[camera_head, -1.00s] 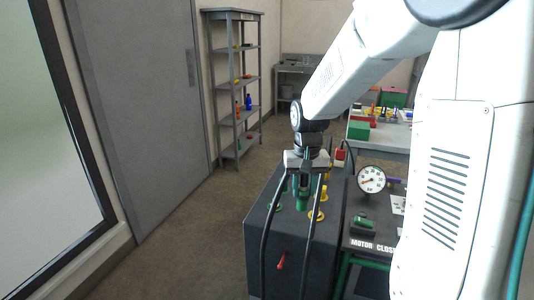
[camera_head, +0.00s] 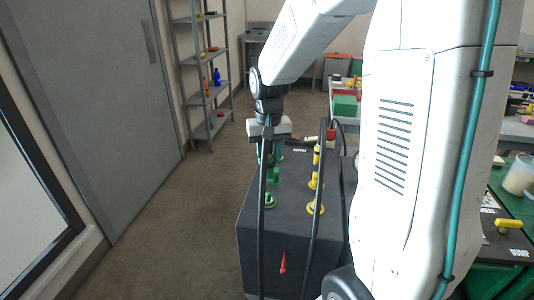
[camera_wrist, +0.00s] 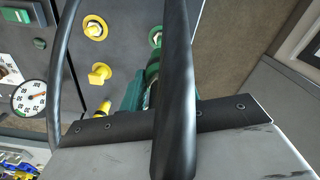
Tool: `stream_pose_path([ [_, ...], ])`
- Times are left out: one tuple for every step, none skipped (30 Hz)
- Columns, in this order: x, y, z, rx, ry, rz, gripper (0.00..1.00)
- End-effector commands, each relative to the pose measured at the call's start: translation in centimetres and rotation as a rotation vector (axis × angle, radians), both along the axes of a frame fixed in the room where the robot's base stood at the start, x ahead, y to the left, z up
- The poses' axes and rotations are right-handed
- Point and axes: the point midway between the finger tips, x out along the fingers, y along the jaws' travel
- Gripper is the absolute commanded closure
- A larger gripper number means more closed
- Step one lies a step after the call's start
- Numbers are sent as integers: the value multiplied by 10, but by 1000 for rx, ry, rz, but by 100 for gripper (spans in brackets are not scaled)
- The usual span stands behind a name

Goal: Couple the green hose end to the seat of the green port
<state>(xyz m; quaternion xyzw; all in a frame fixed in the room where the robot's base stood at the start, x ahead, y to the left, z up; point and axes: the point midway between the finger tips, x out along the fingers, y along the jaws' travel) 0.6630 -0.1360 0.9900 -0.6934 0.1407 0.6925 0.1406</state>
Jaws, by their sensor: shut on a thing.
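My gripper (camera_head: 268,150) is shut on the green hose end (camera_wrist: 152,68), above the far left part of a dark box. In the head view, the black hose hides much of the hose end and jaws. The black hose (camera_wrist: 175,90) crosses the middle of the wrist view.
Yellow ports (camera_head: 315,207) stand on the right of the dark box (camera_head: 290,245). A red lever (camera_head: 283,262) is on its front. Another black hose strand (camera_head: 318,190) hangs in front of the box. A gauge (camera_wrist: 29,98) lies at left in the wrist view. Floor left of the box is clear.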

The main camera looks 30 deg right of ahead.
Motion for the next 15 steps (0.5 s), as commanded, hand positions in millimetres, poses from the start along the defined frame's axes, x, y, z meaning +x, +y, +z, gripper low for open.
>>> stream_pose_path([
  [0,0,-4,1,2,1,100],
  [0,0,-6,1,2,1,100],
  [0,1,-9,1,2,1,100],
  [0,1,-12,1,3,1,100],
  [0,1,-15,1,4,2,100],
  [0,1,-19,1,4,2,100],
  [0,1,-22,1,3,2,100],
  [0,2,-25,1,3,2,100],
  [0,2,-29,1,4,3,100],
  [0,2,-31,1,4,3,100],
  [0,3,-34,1,3,4,100],
  [1,3,-38,1,2,4,100],
  [0,3,-40,1,3,4,100],
  [0,3,-42,1,3,4,100],
  [1,3,-45,1,2,4,100],
])
